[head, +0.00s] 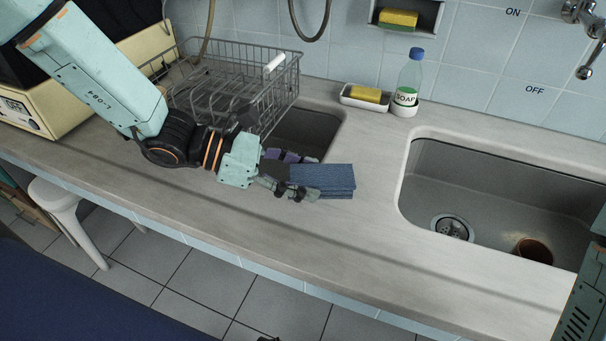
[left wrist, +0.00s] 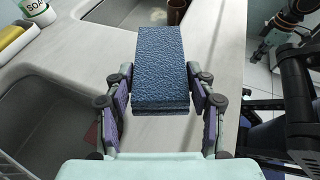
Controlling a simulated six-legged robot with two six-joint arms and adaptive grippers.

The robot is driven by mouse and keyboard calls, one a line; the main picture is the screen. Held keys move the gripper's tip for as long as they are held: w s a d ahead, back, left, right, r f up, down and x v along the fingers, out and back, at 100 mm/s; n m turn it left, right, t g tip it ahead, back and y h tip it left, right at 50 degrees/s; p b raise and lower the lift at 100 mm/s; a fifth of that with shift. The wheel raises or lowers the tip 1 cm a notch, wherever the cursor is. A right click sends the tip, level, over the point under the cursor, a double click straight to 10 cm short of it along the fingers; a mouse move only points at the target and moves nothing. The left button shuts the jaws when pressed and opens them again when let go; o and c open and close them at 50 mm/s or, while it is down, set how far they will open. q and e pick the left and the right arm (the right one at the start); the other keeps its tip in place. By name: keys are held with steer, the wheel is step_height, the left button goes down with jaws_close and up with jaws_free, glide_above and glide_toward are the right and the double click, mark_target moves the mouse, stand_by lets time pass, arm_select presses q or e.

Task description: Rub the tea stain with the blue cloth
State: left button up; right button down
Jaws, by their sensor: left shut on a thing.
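The blue cloth (head: 325,180) is a folded, layered pad at the middle of the counter, beside the small sink. My left gripper (head: 294,190) is shut on its left end. In the left wrist view the cloth (left wrist: 161,65) extends forward from between the two fingers of my left gripper (left wrist: 163,98). Its underside is hidden, so I cannot tell whether it touches the counter. I see no clear tea stain on the bare counter; any mark under the cloth or gripper is hidden.
A wire dish rack (head: 235,85) stands behind my left arm. A soap bottle (head: 407,80) and a sponge (head: 366,94) in a dish are at the back. The large sink (head: 480,185) at right holds a brown cup (head: 533,250). Counter in front (head: 330,240) is clear.

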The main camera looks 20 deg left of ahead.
arm_select(q)
step_height(320, 180, up, 2)
steer(key=shift+d+r+p, duration=0.1)
steer(key=shift+p, duration=0.65)
